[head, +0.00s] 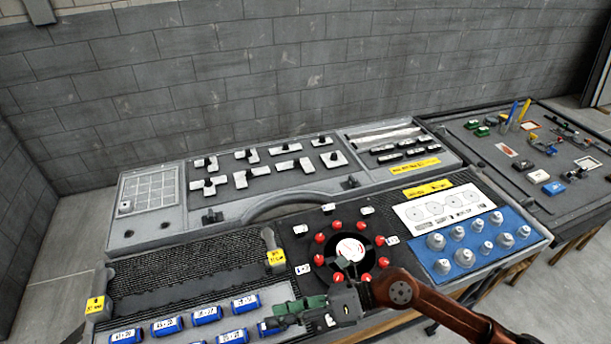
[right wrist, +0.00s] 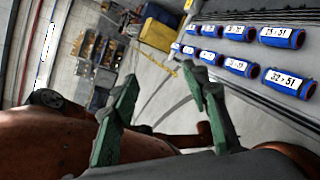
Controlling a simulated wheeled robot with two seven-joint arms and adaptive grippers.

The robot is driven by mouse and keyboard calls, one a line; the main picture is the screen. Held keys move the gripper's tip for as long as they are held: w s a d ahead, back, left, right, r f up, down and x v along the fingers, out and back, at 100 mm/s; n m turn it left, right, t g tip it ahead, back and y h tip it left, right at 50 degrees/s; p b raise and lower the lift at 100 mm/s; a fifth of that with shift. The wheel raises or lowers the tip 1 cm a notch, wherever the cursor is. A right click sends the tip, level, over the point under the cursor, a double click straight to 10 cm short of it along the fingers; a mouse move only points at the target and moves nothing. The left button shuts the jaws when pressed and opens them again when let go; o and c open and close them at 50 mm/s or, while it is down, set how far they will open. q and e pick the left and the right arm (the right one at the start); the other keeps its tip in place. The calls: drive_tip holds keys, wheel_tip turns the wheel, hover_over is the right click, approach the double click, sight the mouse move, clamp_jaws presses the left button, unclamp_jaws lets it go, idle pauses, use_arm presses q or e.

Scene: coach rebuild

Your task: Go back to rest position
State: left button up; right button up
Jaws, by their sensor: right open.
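My right gripper (head: 284,312) reaches in from the lower right on the brown arm. Its green fingers point left, over the front of the table by the blue cylinders (head: 207,316). In the right wrist view the two green fingers of the gripper (right wrist: 163,73) stand apart with nothing between them. The blue labelled cylinders (right wrist: 287,82) lie beyond and to the right there. My left gripper is not in view.
A round dial with red knobs (head: 320,238) sits just behind the gripper. A blue mat (head: 478,262) with several grey weights is at the right. A raised back panel (head: 268,181) holds black-handled pieces. A dark side table (head: 478,140) stands far right.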

drive_tip(key=w+d+r+m+t+y, duration=0.55)
drive_tip(key=w+r+m+t, duration=0.45)
drive_tip(key=r+m+t, duration=0.25)
drive_tip(key=w+d+f+m+t+h, duration=0.2)
drive_tip(key=w+d+m+t+h, duration=0.45)
drive_tip(key=d+m, duration=0.45)
drive_tip(key=d+f+m+g+h, duration=0.2)
drive_tip(key=d+f+m+h, duration=1.35)
drive_tip(key=d+f, duration=0.45)
drive_tip(key=s+d+f+m+g, duration=0.4)
drive_tip(key=s+f+g, duration=0.2)
drive_tip(key=s+f, duration=0.65)
drive_tip(key=s+f+m+g, duration=0.3)
drive_tip(key=s+f+g, duration=0.3)
drive_tip(key=s+f, duration=0.7)
drive_tip(key=s+a+f+g+y, duration=0.1)
drive_tip(key=s+f, duration=0.1)
drive_tip(key=f, duration=1.2)
drive_tip(key=s+f, duration=0.2)
drive_tip(key=f, duration=1.2)
drive_tip(key=s+f+n+g, duration=0.1)
drive_tip(key=s+f, duration=1.6)
drive_tip(key=s, duration=0.2)
drive_tip(key=shift+a+g, duration=0.15)
drive_tip(key=shift+g, duration=0.15)
